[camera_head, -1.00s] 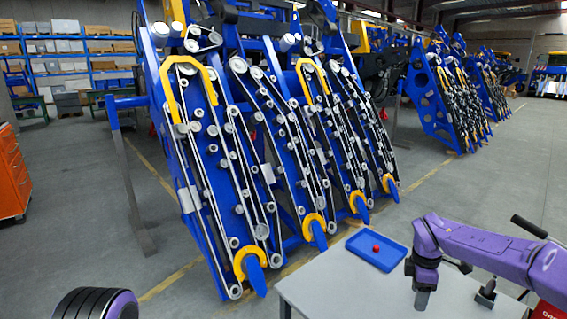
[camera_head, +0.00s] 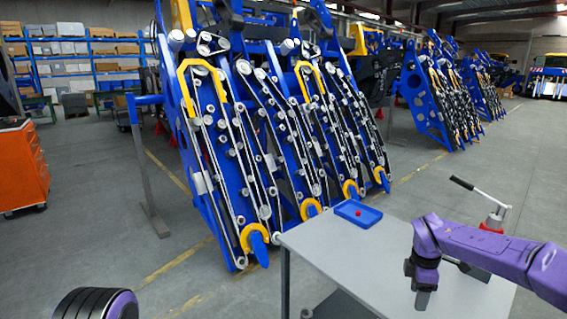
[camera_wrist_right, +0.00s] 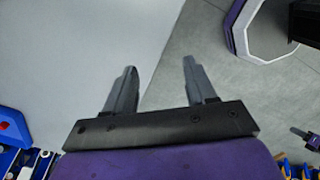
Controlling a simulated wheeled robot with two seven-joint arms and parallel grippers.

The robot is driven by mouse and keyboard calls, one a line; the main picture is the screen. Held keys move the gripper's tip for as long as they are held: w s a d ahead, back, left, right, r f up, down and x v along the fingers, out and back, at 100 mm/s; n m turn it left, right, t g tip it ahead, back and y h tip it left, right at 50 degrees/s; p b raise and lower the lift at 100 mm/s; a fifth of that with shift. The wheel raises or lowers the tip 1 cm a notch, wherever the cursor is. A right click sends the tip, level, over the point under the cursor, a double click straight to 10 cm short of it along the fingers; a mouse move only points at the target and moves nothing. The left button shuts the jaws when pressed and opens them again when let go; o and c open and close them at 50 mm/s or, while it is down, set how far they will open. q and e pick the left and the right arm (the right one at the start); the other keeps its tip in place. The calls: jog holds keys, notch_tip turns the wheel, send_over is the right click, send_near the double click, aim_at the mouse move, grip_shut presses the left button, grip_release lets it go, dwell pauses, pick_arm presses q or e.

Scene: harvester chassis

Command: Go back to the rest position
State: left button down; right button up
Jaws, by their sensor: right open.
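My right gripper (camera_head: 423,300) hangs downward over the right part of the grey table (camera_head: 350,262) in the head view. In the right wrist view its two fingers (camera_wrist_right: 160,72) stand apart with nothing between them.
The blue harvester chassis (camera_head: 225,150) stands behind. An orange cabinet (camera_head: 22,168) is at left. A long-handled tool (camera_head: 480,193) stands behind my right arm.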

jog(key=f+n+h, duration=0.1)
jog(key=n, duration=0.3)
jog(key=d+f+n+t+h, duration=0.1)
jog(key=f+n+h, duration=0.1)
jog(key=n, duration=0.2)
jog(key=s+f+n+h, duration=0.1)
jog(key=n, duration=0.3)
jog(key=shift+d+f+n, duration=0.15)
jog(key=shift+f+n, duration=0.2)
jog(key=shift+n, duration=0.05)
jog(key=s+a+f+n+t+h, duration=0.1)
jog(key=s+a+f+n+t, duration=0.15)
jog(key=s+f+n, duration=0.7)
jog(key=s+a+f+n+t+h, duration=0.15)
jog(key=a+f+n, duration=0.25)
jog(key=n, duration=1)
jog(key=s+f+n+y, duration=0.2)
jog(key=s+n, duration=0.5)
jog(key=s, duration=0.6)
jog(key=s+f+n+g+y, duration=0.1)
jog(key=s+f+n+y, duration=0.1)
jog(key=s+n, duration=0.5)
jog(key=s+f+b, duration=0.1)
jog(key=s, duration=0.5)
jog(key=shift+s+a+f+g, duration=0.2)
jog(key=shift+s+f+g, duration=0.1)
